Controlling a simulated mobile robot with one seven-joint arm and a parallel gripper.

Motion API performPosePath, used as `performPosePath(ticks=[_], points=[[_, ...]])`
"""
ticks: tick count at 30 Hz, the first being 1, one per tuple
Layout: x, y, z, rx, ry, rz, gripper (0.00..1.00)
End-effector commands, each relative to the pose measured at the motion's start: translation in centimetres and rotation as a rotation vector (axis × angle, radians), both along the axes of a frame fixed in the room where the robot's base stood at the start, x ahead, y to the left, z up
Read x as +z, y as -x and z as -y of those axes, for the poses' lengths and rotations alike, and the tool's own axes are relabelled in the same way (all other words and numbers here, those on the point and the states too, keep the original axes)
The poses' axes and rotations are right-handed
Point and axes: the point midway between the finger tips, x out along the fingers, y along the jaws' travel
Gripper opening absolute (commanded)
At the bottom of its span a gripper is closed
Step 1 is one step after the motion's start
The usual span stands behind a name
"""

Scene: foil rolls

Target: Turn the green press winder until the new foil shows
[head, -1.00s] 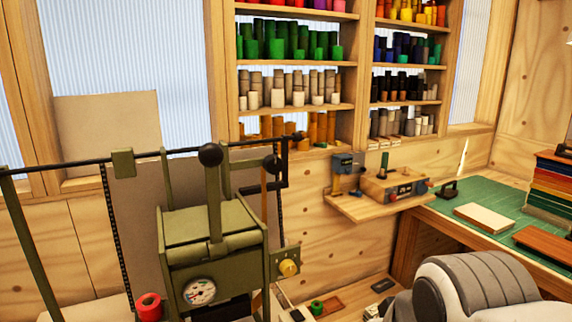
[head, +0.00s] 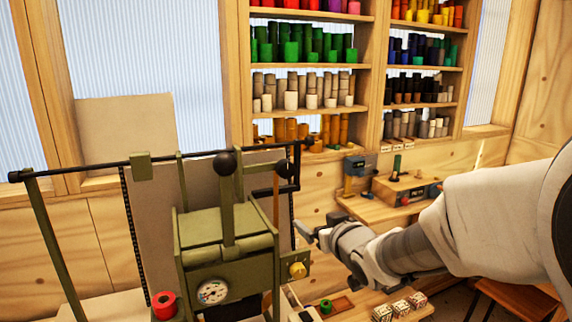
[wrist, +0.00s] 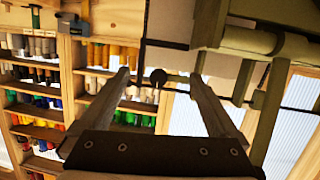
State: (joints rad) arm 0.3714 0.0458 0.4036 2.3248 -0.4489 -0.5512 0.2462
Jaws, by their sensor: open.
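The green press (head: 225,245) stands left of centre in the head view, with a dial on its front and a brass knob (head: 298,270) on its side. Its winder, a black cranked rod (head: 297,170), is at the upper right of the press, beside a black ball (head: 285,168). My gripper (head: 312,226) is open and empty, to the right of the press and below the crank. In the wrist view, my two fingers (wrist: 160,85) are spread, with a dark ball (wrist: 158,77) seen beyond and between them. I cannot tell its distance.
A red roll (head: 165,305) sits at the press's lower left. A green roll (head: 326,307) and several small boxes (head: 400,308) are low at the right. A wall shelf (head: 310,119) of foil rolls stands behind. A small bench shelf (head: 385,208) is beyond my arm.

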Motion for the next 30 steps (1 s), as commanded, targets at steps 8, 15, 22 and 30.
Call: performPosePath(ticks=[8, 15, 22, 30], points=[[3.8, -2.7, -0.4, 0.099, -0.129, 0.214, 0.96], [4.3, -3.7, -0.8, 0.113, -0.149, 0.245, 0.96], [4.4, -7.0, -2.3, 0.115, -0.151, 0.244, 0.96], [4.4, -11.3, -4.1, 0.113, -0.150, 0.243, 0.96]])
